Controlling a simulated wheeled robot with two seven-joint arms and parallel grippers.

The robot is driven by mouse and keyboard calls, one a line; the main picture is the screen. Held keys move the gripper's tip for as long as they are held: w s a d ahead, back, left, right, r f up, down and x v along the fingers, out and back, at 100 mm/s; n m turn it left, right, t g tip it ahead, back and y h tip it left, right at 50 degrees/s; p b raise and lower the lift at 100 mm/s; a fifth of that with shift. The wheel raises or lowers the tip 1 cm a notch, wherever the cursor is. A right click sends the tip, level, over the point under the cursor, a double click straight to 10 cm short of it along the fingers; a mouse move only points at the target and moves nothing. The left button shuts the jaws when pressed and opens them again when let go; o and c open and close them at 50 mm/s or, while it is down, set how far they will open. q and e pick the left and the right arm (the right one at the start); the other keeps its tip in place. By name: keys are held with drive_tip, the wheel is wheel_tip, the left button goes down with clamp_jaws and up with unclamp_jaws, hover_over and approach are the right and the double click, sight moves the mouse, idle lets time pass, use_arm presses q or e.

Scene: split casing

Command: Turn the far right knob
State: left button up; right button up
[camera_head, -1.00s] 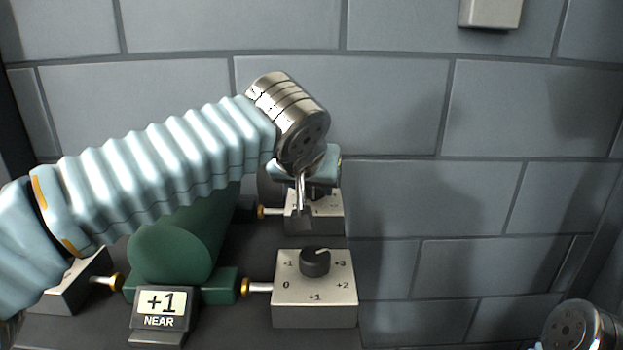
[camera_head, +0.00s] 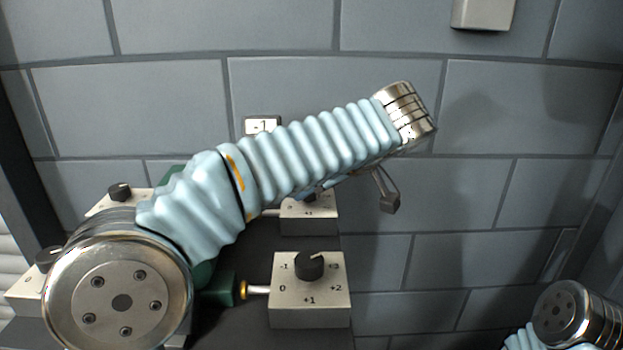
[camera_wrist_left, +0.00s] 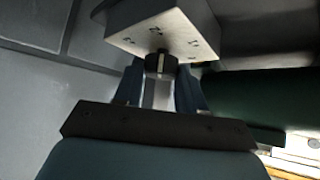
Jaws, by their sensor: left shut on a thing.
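The far right knob (camera_wrist_left: 160,64) is dark, on a pale box with printed marks. The knob's pointer setting cannot be read. A display (camera_head: 262,125) behind my arm reads -1, partly covered. The right arm's wrist (camera_head: 575,315) shows at the lower right; its gripper is out of view.
The near right knob (camera_head: 309,265) sits on a pale box, its pointer towards +3. Two left knobs (camera_head: 120,192) (camera_head: 47,260) stand beyond and beside my arm. The green casing (camera_head: 220,290) is mostly hidden.

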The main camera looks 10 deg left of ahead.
use_arm(q)
drive_tip(key=n+g, duration=0.1)
drive_tip(key=n, duration=0.1)
drive_tip(key=n+g+y, duration=0.1)
drive_tip(key=n, duration=0.1)
drive_tip(key=shift+w+d+g, duration=0.2)
drive_tip(key=shift+g, duration=0.2)
drive_tip(key=shift+w+n+g+y, duration=0.1)
drive_tip(key=shift+n+g+y, duration=0.3)
drive_tip(key=shift+n+g, duration=0.4)
drive_tip(key=shift+n, duration=0.3)
drive_tip(key=o, duration=1.1)
drive_tip(key=shift+c, duration=0.2)
drive_tip(key=shift+a, duration=0.1)
